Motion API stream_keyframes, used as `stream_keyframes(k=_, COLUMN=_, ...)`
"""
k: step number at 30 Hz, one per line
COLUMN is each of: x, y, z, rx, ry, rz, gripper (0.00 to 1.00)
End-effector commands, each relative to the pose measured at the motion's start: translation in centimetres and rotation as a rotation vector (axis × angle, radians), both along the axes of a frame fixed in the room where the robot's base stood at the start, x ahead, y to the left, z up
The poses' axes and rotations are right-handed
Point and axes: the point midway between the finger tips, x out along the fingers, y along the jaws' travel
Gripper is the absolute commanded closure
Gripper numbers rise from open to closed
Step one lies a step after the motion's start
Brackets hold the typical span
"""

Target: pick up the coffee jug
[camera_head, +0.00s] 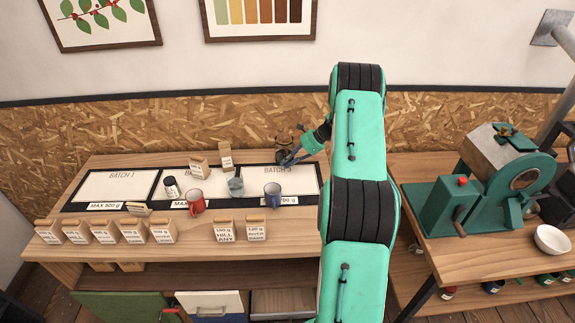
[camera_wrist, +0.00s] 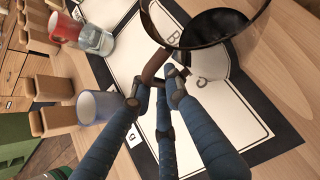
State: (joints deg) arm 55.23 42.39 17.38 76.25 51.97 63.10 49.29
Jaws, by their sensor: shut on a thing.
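The coffee jug (camera_head: 283,143) is dark glass and stands at the back edge of the BATCH 3 area. In the wrist view the jug (camera_wrist: 212,30) fills the top of the picture, with its rim and brown handle (camera_wrist: 155,66) showing. My gripper (camera_head: 291,157) reaches it from the front right. In the wrist view the fingers of my gripper (camera_wrist: 158,92) are shut on the handle. Whether the jug's base touches the table is hidden.
A blue-grey mug (camera_head: 272,192), a glass (camera_head: 236,187) and a red mug (camera_head: 196,202) stand in front of the jug. Small bags (camera_head: 198,167) stand left of it, and several more line the front edge. A green roaster (camera_head: 490,190) is at right.

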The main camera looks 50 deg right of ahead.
Motion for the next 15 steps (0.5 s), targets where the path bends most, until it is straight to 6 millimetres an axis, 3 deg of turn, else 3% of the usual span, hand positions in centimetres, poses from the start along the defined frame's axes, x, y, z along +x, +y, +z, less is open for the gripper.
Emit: stream_keyframes(k=15, x=-4.1, y=3.4, z=0.5, rx=0.001, ry=0.0, rz=-0.002, gripper=1.0)
